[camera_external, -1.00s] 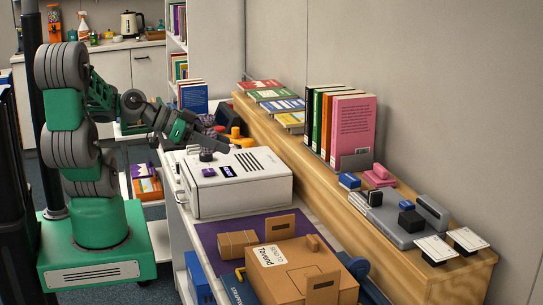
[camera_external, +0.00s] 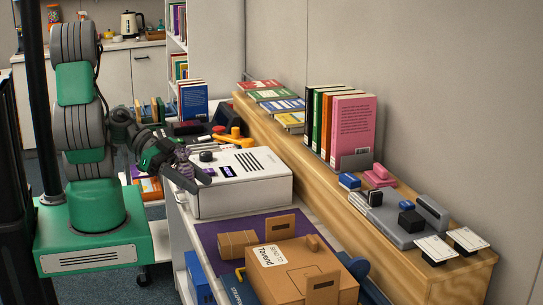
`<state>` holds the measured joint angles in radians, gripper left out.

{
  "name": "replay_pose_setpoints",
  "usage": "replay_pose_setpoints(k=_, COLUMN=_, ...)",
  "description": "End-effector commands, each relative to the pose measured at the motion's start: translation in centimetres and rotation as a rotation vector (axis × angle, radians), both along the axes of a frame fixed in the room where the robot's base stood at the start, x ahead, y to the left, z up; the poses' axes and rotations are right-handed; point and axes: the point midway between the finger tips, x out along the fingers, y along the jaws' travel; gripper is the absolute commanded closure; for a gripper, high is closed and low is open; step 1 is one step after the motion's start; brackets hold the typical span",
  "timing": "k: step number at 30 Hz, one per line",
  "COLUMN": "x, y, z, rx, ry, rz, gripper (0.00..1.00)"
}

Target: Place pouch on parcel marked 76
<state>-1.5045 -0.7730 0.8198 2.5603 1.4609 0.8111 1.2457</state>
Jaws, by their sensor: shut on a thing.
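My gripper (camera_external: 194,176) is at the left front edge of the white machine. It is shut on a small purple-grey patterned thing (camera_external: 183,153), which looks like the pouch. The fingers and wrist partly hide it. A large cardboard parcel (camera_external: 312,253) with a white label lies at the lower middle, and a smaller brown parcel (camera_external: 238,244) lies beside it on the purple mat (camera_external: 213,231). I cannot read a 76 on either parcel.
Books (camera_external: 352,125) and small office items (camera_external: 395,222) fill the wooden ledge (camera_external: 352,191) on the right. A yellow-orange tool (camera_external: 232,140) lies behind the machine.

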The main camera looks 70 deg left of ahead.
Motion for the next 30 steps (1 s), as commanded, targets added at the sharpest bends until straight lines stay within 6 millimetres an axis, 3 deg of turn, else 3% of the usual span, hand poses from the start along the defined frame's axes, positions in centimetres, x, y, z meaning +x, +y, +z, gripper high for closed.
replay_pose_setpoints(k=6, x=-2.8, y=-2.0, z=0.0, rx=0.001, ry=-0.005, rz=-0.193, gripper=0.98)
replay_pose_setpoints(k=10, x=-2.2, y=-2.3, z=-0.9, rx=0.009, ry=-0.005, rz=-0.222, gripper=0.98)
replay_pose_setpoints(k=15, x=0.7, y=-3.0, z=-3.2, rx=0.012, ry=-0.006, rz=-0.226, gripper=0.98)
replay_pose_setpoints(k=25, x=6.8, y=-4.5, z=-5.4, rx=-0.002, ry=-0.003, rz=-0.220, gripper=0.98)
replay_pose_setpoints(k=30, x=9.5, y=-4.9, z=-8.4, rx=0.000, ry=-0.002, rz=-0.215, gripper=0.98)
